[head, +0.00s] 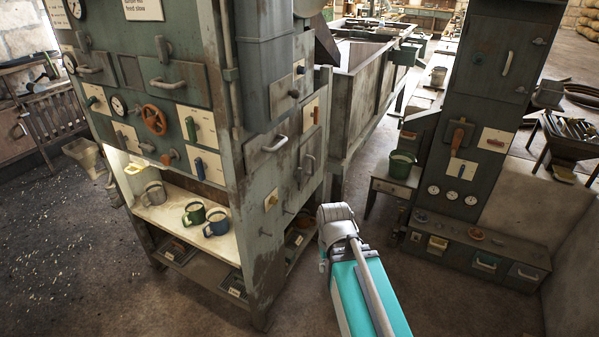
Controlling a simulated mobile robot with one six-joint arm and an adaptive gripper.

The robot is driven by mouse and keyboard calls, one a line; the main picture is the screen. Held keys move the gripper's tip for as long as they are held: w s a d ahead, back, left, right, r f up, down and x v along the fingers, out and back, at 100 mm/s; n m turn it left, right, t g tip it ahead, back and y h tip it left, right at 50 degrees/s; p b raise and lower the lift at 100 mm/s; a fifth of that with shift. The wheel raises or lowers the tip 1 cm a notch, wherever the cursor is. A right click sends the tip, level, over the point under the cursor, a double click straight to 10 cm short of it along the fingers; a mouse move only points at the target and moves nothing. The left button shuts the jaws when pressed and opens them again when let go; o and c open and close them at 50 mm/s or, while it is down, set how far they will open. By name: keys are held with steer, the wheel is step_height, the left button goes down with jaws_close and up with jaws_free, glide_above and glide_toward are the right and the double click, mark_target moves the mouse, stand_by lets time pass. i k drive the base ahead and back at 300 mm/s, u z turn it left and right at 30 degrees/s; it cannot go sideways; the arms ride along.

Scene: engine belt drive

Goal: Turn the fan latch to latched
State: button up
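I cannot tell for sure which fitting is the fan latch, as the labels are too small to read. The large grey-green machine at the left carries a green handle (190,128), a blue handle (199,168) and a green knob (92,101) on pale plates. My arm rises from the bottom middle between the two; my gripper's fingers do not show.
A red handwheel (154,119) sits on the left machine. Mugs (194,214) stand on its shelf. A bucket (402,164) stands on a small table left of the right cabinet. A low drawer bench (480,248) juts out at that cabinet's foot. The floor at the lower right is clear.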

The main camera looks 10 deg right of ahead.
mark_target(298, 173)
steer(key=z, duration=0.1)
steer(key=i, duration=1)
steer(key=u, duration=0.1)
